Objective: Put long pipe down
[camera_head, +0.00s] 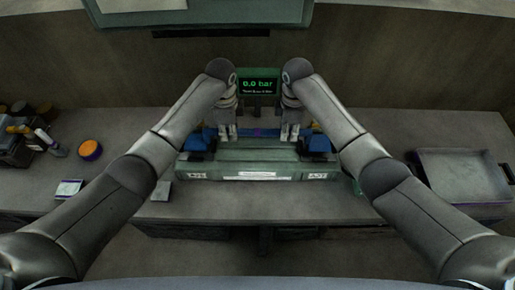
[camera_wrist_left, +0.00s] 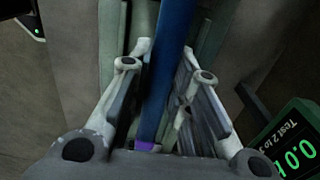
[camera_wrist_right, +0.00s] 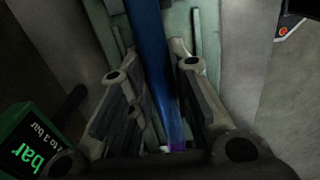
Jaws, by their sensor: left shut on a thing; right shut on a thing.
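The long pipe is a blue bar with a purple mark at its middle (camera_head: 258,132). It lies left to right along the back of the green bench unit (camera_head: 248,172). My left gripper (camera_head: 228,134) is shut on it left of the mark, and my right gripper (camera_head: 290,134) is shut on it right of the mark. The pipe runs between the fingers in the left wrist view (camera_wrist_left: 172,60) and the right wrist view (camera_wrist_right: 148,60). Blue blocks stand near its left end (camera_head: 198,142) and right end (camera_head: 318,144). I cannot tell whether the pipe touches them.
A display (camera_head: 259,85) reading 0.0 bar stands behind the pipe, between my arms. A metal tray (camera_head: 462,178) is on the right of the counter. An orange-topped round container (camera_head: 90,150) and several bottles are on the left. The counter's front strip is mostly clear.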

